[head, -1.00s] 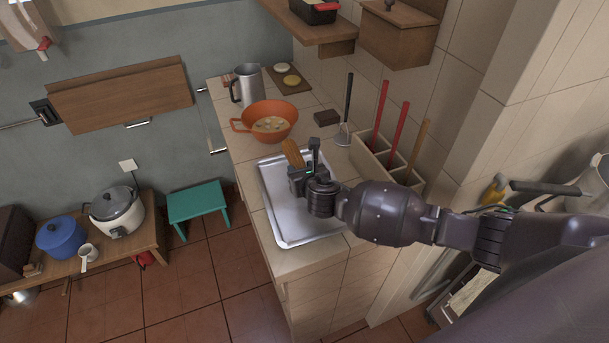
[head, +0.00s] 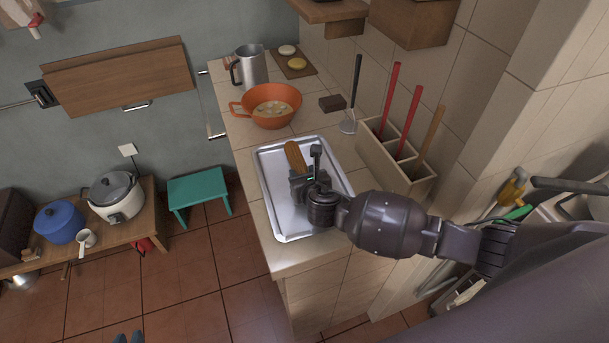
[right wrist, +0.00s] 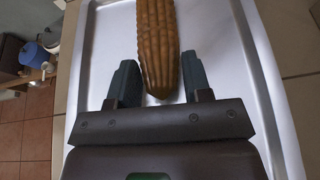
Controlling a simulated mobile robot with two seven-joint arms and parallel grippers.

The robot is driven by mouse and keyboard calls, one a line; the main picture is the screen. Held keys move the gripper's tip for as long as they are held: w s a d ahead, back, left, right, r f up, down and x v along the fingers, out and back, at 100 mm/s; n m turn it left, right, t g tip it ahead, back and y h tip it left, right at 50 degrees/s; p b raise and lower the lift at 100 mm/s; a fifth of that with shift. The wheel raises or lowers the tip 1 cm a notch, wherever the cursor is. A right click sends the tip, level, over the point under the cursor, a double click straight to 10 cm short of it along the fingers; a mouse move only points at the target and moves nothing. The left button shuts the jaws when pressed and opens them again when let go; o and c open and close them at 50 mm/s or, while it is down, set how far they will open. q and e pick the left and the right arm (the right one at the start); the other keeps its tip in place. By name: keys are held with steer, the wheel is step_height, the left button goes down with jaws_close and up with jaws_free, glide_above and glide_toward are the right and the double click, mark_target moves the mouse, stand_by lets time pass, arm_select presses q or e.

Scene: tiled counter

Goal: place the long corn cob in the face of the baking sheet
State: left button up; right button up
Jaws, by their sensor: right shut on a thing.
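The long corn cob (head: 294,154), orange-brown and ridged, is over the baking sheet, low to its face; I cannot tell whether it touches. My right gripper (head: 312,172) is shut on the cob's near end. In the right wrist view the cob (right wrist: 158,45) points away between the two fingers (right wrist: 160,85). The baking sheet (head: 280,218) is a silver rimmed tray on the counter, and its bare face (right wrist: 100,65) shows beside the cob.
A metal jug (head: 249,66) and a small board (head: 293,68) are farther back. The counter's left edge is close to the sheet.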

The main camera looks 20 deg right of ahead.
steer(key=o, duration=1)
steer(key=shift+r, duration=0.1)
steer(key=p+v, duration=0.1)
steer(key=v, duration=1.1)
steer(key=shift+a, duration=0.1)
